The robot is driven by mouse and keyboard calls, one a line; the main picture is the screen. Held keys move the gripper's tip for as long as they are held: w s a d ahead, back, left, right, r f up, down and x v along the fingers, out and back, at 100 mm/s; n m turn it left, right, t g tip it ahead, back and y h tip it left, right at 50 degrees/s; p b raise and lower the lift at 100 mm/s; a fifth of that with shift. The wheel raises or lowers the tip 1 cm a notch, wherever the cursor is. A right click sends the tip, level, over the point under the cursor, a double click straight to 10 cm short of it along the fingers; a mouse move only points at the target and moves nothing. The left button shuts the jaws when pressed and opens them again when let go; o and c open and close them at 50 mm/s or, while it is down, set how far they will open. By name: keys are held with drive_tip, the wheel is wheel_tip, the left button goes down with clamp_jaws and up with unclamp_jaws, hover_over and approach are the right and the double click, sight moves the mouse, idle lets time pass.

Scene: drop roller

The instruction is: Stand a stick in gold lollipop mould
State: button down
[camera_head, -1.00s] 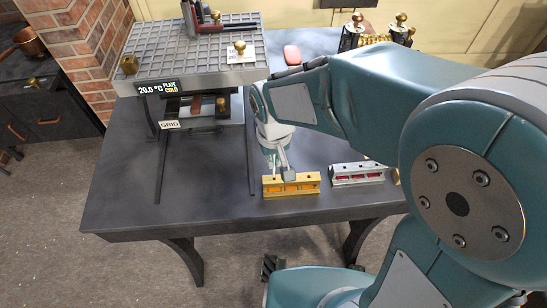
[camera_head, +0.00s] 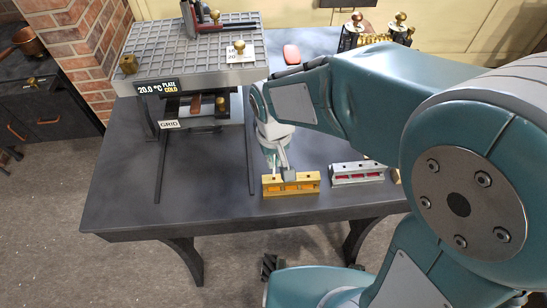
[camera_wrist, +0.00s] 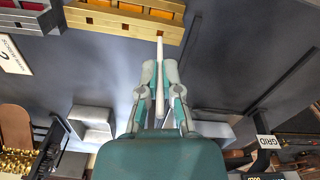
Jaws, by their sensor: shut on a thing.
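The gold lollipop mould (camera_head: 304,188) lies near the front edge of the dark table, and shows at the top of the wrist view (camera_wrist: 100,22). It has orange-filled hollows. My gripper (camera_head: 285,168) is just behind and above it. In the wrist view my gripper (camera_wrist: 160,78) is shut on a thin pale stick (camera_wrist: 160,52). The stick's far end overlaps the mould's near side in the picture. I cannot tell whether it touches the mould or enters a hole. The stick is hard to make out in the head view.
A silver mould (camera_head: 358,181) with red hollows lies right of the gold one. A grey gridded plate unit (camera_head: 190,50) stands at the back left, with a GRID label on its front. The table's front left is clear.

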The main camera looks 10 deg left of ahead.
sight(274, 176)
drive_tip(key=shift+f, duration=3.15)
drive_tip(key=c, duration=0.7)
unclamp_jaws()
drive_tip(key=o, duration=0.3)
drive_tip(key=shift+r, duration=0.15)
drive_tip(key=shift+r, duration=0.85)
drive_tip(key=shift+r, duration=0.1)
drive_tip(key=shift+r, duration=0.9)
